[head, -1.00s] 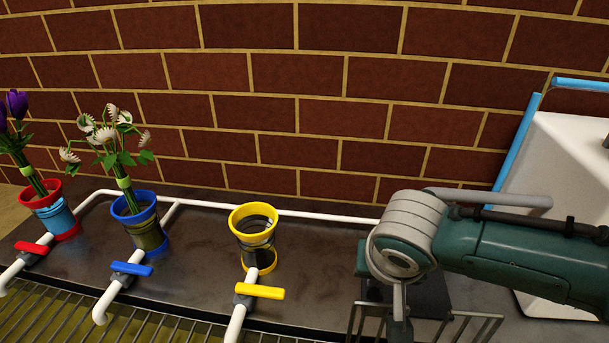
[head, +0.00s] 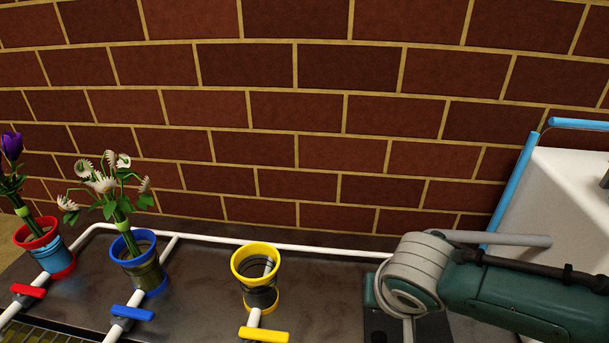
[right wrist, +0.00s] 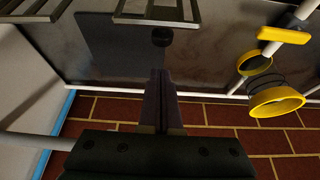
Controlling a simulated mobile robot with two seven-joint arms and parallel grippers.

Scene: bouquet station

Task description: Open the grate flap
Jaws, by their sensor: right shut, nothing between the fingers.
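Light grey grate bars (right wrist: 157,12) show at the top edge of the right wrist view, and a second barred piece (right wrist: 35,10) shows at its upper left. I cannot tell which piece is the flap. In the head view only a strip of grating (head: 35,338) shows at the lower left. My right gripper (right wrist: 160,72) is shut and empty, with its fingers over the dark counter, apart from the bars in the picture. In the head view the right arm's wrist hides its fingers. My left gripper is not in view.
A round black knob (right wrist: 161,37) is just beyond my fingertips. Red (head: 37,233), blue (head: 133,243) and yellow-rimmed (head: 256,262) vases stand along a white pipe on the counter (head: 200,280). A brick wall (head: 300,120) rises behind; a white basin (head: 560,190) is at right.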

